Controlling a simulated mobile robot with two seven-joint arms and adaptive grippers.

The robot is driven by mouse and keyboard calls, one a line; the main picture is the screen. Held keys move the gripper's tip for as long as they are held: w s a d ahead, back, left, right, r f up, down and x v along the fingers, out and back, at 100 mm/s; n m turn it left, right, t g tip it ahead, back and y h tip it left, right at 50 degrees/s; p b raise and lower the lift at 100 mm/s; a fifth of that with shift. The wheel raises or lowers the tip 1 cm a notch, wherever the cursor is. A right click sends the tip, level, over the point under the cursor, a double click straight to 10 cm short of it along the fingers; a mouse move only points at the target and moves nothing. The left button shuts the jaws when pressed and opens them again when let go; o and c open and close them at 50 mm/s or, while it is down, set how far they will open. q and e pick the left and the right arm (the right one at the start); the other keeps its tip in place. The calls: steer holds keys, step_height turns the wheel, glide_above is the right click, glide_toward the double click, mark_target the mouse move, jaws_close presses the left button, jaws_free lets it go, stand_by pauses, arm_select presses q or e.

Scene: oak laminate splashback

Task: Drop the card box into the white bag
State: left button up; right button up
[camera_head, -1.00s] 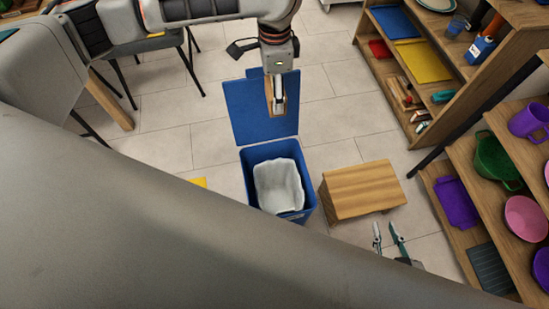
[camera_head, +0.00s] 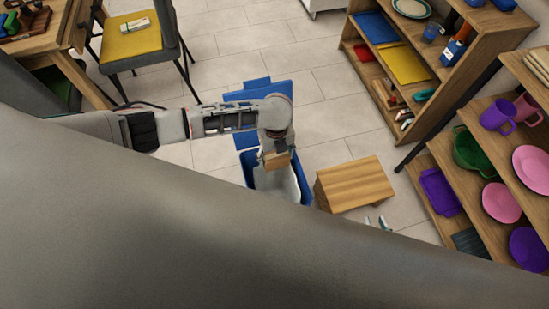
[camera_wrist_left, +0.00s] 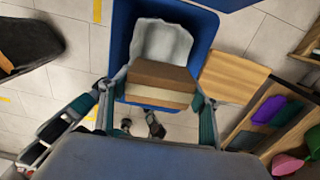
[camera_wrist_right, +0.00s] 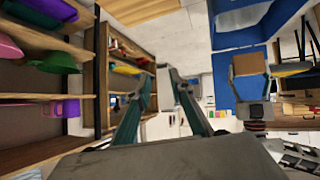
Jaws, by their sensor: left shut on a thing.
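The card box (camera_head: 277,160) is a small brown block held by my left gripper (camera_head: 274,150) above the blue bin (camera_head: 248,170). The white bag (camera_head: 275,182) lines the inside of that bin and is open at the top. In the left wrist view the box (camera_wrist_left: 160,82) sits between both fingers and covers the near part of the bag (camera_wrist_left: 165,45). The right wrist view also shows the held box (camera_wrist_right: 249,64). My right gripper (camera_wrist_right: 160,80) is open and empty; only its fingertips (camera_head: 375,222) show in the head view, right of the bin.
A wooden stool (camera_head: 353,184) stands close to the bin's right side. Shelves with colourful trays and dishes (camera_head: 480,150) are at the right. A chair with a yellow seat (camera_head: 138,45) is at the back left. My own body hides the foreground.

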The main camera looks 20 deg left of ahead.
mark_target(275, 156)
arm_select(q)
steer(key=shift+s+f+m, duration=0.3)
steer(key=shift+s+f, duration=0.05)
steer(key=shift+f, duration=0.15)
steer(key=shift+f+b, duration=0.6)
steer(key=f+b, duration=0.3)
steer(key=f, duration=0.1)
steer(key=shift+s, duration=0.2)
steer(key=shift+w+f+b, duration=0.15)
steer(key=shift+f+b, duration=0.25)
steer(key=shift+b, duration=0.15)
steer(key=shift+w+r, duration=0.1)
arm_select(e)
steer(key=f, duration=0.1)
steer(key=d+f, duration=0.1)
steer(key=w+f, duration=0.1)
steer(key=shift+d+f, duration=0.2)
steer(key=shift+f, duration=0.05)
steer(key=shift+s, duration=0.1)
arm_select(q)
steer(key=o, duration=1)
steer(key=shift+r, duration=0.15)
step_height(275, 156, up, 12)
steer(key=shift+f, duration=0.1)
arm_select(e)
steer(key=shift+s+a+f, duration=0.1)
steer(key=shift+s, duration=0.05)
